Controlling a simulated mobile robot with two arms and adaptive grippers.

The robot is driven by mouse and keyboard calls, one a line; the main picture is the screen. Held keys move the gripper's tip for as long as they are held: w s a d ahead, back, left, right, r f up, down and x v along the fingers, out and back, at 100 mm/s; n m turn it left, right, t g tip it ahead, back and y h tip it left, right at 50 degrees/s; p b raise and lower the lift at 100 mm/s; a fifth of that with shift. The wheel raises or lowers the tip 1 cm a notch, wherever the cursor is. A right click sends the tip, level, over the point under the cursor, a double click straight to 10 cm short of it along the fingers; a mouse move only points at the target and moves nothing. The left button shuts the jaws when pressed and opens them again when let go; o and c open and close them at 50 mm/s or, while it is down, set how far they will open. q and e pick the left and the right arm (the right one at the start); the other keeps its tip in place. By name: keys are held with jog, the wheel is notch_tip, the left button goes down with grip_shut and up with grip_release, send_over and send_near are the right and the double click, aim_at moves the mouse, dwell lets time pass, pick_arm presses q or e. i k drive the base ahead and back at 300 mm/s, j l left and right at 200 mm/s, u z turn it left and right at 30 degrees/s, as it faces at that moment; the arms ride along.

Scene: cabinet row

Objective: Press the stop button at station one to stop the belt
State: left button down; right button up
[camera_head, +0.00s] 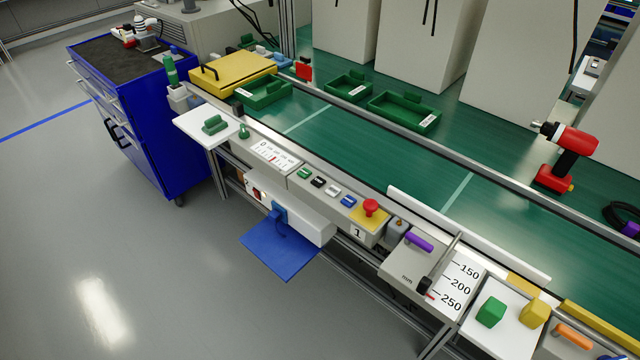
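A control panel (325,200) runs along the front edge of the green conveyor belt (345,135), with a "1" label (357,232) on its front face. On its top sit a green button (304,173), a black button (318,182), a white button (333,190) and a blue button (348,200) in a row. At the row's right end a red mushroom button (370,207) stands raised on a yellow base. Any markings on the buttons are too small to read. Neither of my grippers is visible, and nothing touches the buttons.
A blue flap (278,250) juts out below the panel. Right of the panel are a purple handle (419,242), a printed scale (460,286) and green (491,312) and yellow (534,313) blocks. Green trays (404,112) and a red drill (568,155) lie beyond. The floor in front is clear.

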aim_at(318, 181)
jog(key=i+j+z, duration=0.1)
jog(key=i+j, duration=0.4)
jog(key=i, duration=0.15)
jog(key=i+j, duration=0.6)
jog(key=i+z, duration=0.05)
jog(key=i, duration=0.05)
